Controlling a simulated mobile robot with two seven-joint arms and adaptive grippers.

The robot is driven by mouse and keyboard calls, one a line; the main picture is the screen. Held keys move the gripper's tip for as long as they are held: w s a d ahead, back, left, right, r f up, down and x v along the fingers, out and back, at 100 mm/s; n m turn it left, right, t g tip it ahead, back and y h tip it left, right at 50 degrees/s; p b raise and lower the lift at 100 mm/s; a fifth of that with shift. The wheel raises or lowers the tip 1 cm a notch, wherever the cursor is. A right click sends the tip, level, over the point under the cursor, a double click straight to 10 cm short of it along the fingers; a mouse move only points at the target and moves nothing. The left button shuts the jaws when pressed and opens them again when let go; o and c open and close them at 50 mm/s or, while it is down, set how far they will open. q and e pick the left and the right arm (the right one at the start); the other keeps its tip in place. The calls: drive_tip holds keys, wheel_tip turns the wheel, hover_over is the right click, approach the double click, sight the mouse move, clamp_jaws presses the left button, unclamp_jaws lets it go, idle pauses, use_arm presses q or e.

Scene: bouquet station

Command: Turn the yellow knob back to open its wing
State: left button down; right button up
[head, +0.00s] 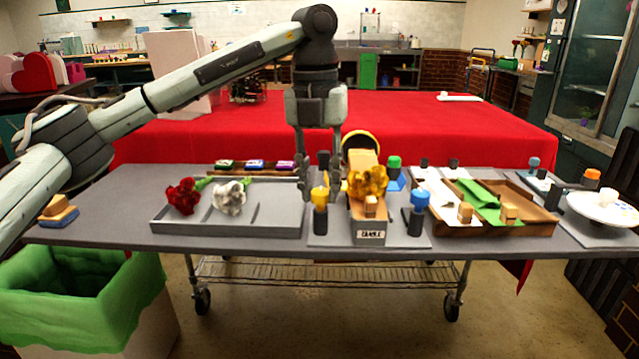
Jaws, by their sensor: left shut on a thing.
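The yellow knob (320,196) stands on a dark post at the left front of the cradle station. My left gripper (319,198) points straight down with its fingers on either side of the yellow knob, shut on it. The cradle (369,238), a grey and wooden stand with a front label, is just right of it. Yellow flowers (367,181) lie in the cradle. The wing belonging to the yellow knob cannot be made out clearly behind the fingers. My right gripper is not in view.
A blue knob (419,199) and a green knob (393,162) stand right of the cradle. A grey tray (270,222) with red and white flowers lies left. A wooden tray (535,223) with paper sheets and a white turntable (603,208) are to the right.

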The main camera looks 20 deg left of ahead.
sight(317, 191)
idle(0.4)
use_arm(q)
drive_tip(key=c, duration=1.2)
unclamp_jaws()
wheel_tip(317, 191, up, 12)
drive_tip(key=shift+a, duration=0.2)
drive_tip(key=shift+s, duration=0.1)
